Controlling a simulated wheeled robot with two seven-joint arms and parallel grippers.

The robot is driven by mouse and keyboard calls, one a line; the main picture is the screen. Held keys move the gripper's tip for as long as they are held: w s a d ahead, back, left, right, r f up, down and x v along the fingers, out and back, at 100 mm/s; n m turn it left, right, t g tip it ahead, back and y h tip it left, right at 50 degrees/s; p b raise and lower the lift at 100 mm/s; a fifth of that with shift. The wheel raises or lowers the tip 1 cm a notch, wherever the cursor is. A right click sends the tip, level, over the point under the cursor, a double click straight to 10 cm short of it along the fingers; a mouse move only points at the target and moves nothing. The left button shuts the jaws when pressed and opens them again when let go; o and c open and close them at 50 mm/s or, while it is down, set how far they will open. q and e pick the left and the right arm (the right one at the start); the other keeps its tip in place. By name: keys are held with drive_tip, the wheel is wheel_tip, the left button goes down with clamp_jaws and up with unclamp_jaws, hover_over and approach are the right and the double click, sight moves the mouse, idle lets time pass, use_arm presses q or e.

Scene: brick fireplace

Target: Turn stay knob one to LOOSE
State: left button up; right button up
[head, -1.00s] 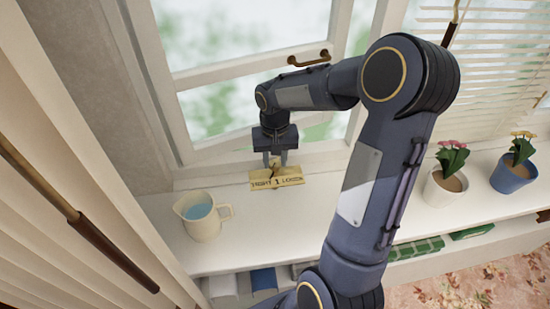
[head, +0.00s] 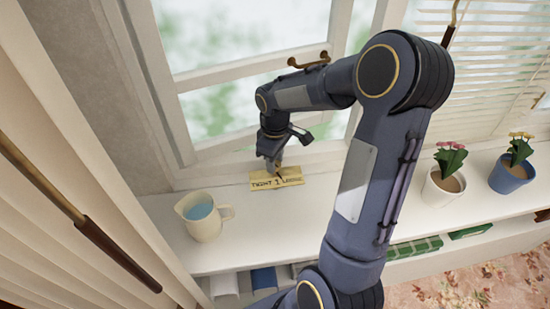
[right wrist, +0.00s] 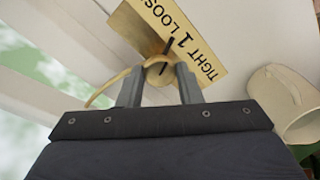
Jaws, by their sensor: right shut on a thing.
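The brass plate (head: 276,179) marked TIGHT 1 LOOSE lies on the white sill below the window. It also shows in the right wrist view (right wrist: 205,66). The small brass stay knob (right wrist: 157,68) sits at the plate's edge, between the two fingers of my right gripper (right wrist: 160,84). A dark mark by the knob points toward the figure 1. In the head view my right gripper (head: 271,160) reaches down to the plate and is shut on the knob, which its fingers mostly hide there. My left gripper is out of view.
A cream jug (head: 204,218) of blue liquid stands left of the plate. A window handle (head: 309,60) is above the gripper. A white flowerpot (head: 441,190) and a blue one (head: 513,177) stand to the right. Bare sill lies between jug and pots, partly behind my arm.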

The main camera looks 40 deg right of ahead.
drive_tip(key=n, duration=0.3)
drive_tip(key=shift+n+p, duration=0.3)
drive_tip(key=shift+n, duration=0.1)
drive_tip(key=shift+n+p, duration=0.3)
drive_tip(key=shift+n, duration=1.5)
drive_tip(key=o, duration=1)
wheel_tip(320, 180, up, 8)
drive_tip(key=shift+f, duration=0.1)
